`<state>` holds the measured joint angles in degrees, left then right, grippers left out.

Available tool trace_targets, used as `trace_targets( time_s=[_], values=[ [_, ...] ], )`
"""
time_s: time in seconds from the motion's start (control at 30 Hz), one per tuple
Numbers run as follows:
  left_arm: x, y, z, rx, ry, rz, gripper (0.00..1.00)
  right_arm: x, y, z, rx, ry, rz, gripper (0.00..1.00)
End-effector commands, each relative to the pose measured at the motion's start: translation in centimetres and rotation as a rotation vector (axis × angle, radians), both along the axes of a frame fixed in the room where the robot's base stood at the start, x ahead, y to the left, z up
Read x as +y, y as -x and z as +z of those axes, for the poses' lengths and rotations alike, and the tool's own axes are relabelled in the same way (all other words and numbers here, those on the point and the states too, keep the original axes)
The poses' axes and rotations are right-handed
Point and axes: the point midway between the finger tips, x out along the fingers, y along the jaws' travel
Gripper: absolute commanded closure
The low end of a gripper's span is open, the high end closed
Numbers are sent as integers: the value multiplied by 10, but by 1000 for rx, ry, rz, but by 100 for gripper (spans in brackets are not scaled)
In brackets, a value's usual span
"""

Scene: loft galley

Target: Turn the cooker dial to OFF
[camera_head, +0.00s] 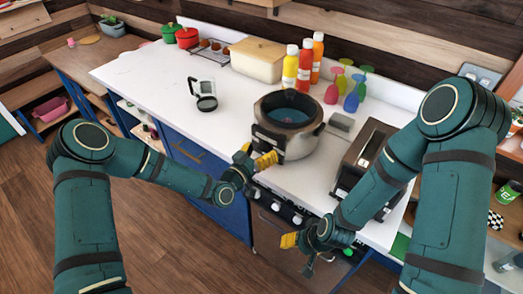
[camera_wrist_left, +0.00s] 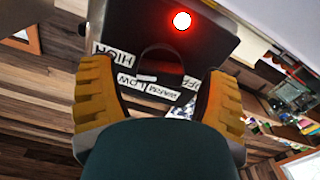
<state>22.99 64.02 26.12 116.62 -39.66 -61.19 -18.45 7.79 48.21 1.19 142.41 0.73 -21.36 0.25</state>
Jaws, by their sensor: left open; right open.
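The cooker (camera_head: 310,141) is a round dark and steel pot with an open top on the white counter. Its dark dial (camera_wrist_left: 162,62) shows in the left wrist view, with HIGH, LOW, WARM and OFF labels around it. The dial's white mark (camera_wrist_left: 147,78) sits near LOW and WARM; I cannot tell exactly which it points at. A red light (camera_wrist_left: 182,20) glows on the panel. My left gripper (camera_head: 258,158) is open at the cooker's front, its yellow fingers on either side of the dial; contact is unclear. My right gripper (camera_head: 299,241) is open, low before the counter.
A black toaster-like appliance (camera_head: 365,160) stands right of the cooker. A glass carafe (camera_head: 205,95) stands to its left. Sauce bottles (camera_head: 305,65), coloured goblets (camera_head: 353,92) and a bread box (camera_head: 258,60) are behind. The counter's left part (camera_head: 150,75) is clear.

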Motion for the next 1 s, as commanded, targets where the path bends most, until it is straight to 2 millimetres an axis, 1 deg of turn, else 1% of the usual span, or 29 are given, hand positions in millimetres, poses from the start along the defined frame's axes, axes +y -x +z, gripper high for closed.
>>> trace_targets(
  time_s=[0.3,0.37,0.4,0.47,0.5,0.77,1.0],
  values=[
    [-1,-2,0,1,0,0,24,0,0,0,0,0,0,44],
    [-1,-2,0,1,0,0,45,0,0,0,0,0,0,44],
    [-1,-2,0,1,0,0,59,0,0,0,0,0,0,44],
    [-1,-2,0,1,0,0,80,0,0,0,0,0,0,44],
    [-1,-2,0,1,0,0,92,0,0,0,0,0,0,44],
    [-1,-2,0,4,5,0,93,0,0,-1,0,0,0,44],
    [-1,-2,-2,44,60,1,93,0,0,-11,0,2,0,44]
  ],
)
